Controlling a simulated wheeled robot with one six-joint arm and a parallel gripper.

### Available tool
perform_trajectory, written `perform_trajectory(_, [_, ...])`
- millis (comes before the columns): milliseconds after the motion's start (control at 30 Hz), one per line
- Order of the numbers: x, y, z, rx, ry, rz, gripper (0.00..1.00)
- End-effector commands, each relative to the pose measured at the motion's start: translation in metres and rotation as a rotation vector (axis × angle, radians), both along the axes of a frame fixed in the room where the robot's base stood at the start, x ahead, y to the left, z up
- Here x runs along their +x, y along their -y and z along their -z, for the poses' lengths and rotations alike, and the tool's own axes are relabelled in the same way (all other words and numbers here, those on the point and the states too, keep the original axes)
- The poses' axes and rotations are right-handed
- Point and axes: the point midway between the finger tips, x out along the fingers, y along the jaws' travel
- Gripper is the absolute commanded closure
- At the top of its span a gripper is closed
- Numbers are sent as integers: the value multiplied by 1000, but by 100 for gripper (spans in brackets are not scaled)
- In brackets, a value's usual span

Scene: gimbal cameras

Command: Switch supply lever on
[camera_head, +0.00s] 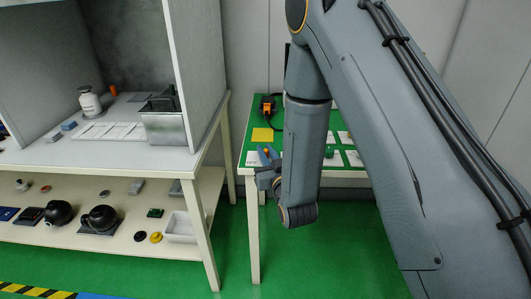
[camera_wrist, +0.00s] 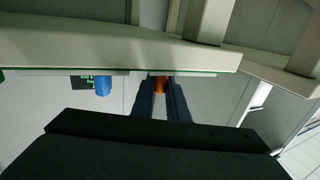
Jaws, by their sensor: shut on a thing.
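My gripper (camera_head: 267,157) is at the front edge of the green-topped table in the head view. Its blue fingers point up and away from my arm, with a bit of orange between them. In the wrist view my gripper (camera_wrist: 160,95) has its two dark fingers on either side of an orange lever knob (camera_wrist: 160,82), shut on it. A blue knob (camera_wrist: 103,87) stands to the left, in front of a dark panel with green text (camera_wrist: 84,82). Neither view shows the lever's full shape or its on or off marking.
The green table (camera_head: 258,136) carries a yellow square (camera_head: 262,135), white cards and an orange-black device (camera_head: 267,105). A cream bench (camera_head: 200,160) stands to the left, with a grey-walled booth and a lower shelf of parts. Open green floor lies in front.

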Motion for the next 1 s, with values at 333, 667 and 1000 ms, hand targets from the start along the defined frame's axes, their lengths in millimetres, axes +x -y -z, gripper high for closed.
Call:
perform_trajectory(333, [0, 0, 0, 0, 0, 2, 68])
perform_trajectory(667, [-11, 4, 1, 0, -1, 1, 68])
perform_trajectory(1000, [-61, 20, 1, -1, -3, 1, 68])
